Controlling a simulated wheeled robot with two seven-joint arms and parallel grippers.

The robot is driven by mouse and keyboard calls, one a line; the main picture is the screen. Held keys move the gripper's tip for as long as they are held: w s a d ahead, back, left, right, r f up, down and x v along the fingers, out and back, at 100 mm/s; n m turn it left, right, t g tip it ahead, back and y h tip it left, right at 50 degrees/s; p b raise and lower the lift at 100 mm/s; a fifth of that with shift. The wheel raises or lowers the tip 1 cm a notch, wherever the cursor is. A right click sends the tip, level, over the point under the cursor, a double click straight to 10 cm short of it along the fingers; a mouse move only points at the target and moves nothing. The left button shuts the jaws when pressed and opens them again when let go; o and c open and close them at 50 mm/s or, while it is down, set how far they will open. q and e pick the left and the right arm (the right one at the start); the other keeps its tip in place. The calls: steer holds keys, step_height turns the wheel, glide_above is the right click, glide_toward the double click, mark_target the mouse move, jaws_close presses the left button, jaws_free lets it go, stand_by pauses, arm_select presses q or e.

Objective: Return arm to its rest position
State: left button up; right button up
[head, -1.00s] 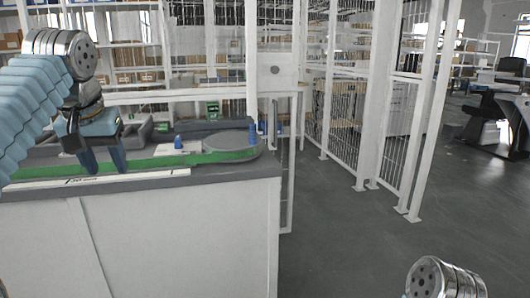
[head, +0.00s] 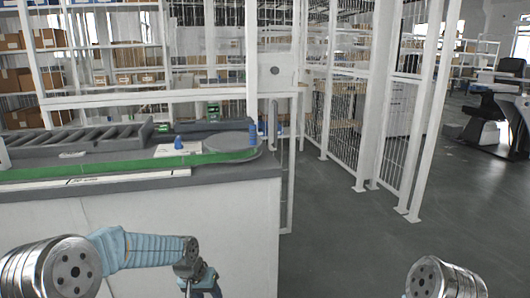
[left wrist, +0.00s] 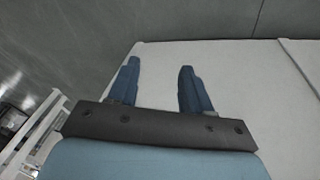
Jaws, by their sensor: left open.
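My left gripper (head: 200,287) is low in the head view, in front of the white side of the workstation (head: 150,220) and below its top. In the left wrist view its two blue fingers (left wrist: 160,88) stand apart with nothing between them. Behind them are the white panel and the grey floor. The left arm (head: 140,250) reaches in from the lower left. Of my right arm only a silver joint (head: 440,280) shows at the lower right; its gripper is out of view.
On the workstation top are a green strip (head: 130,170), a roller conveyor (head: 80,140) and small blue pieces (head: 178,142). White mesh fencing (head: 345,100) stands behind and to the right. The grey floor (head: 350,240) at right is clear.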

arm_select(q)
steer(key=s+d+f+h, duration=0.1)
steer(key=s+d+f, duration=0.2)
steer(key=s+f, duration=0.7)
steer(key=s+d+f+n, duration=0.1)
steer(key=s+f, duration=0.4)
steer(key=s, duration=0.3)
steer(key=s+d+f+n+g, duration=0.1)
steer(key=s+f, duration=0.5)
steer(key=s, duration=0.3)
steer(key=shift+s+d+f+n+g+h, duration=0.15)
steer(key=shift+s+d+n+g+h, duration=0.15)
steer(key=shift+n+h, duration=0.1)
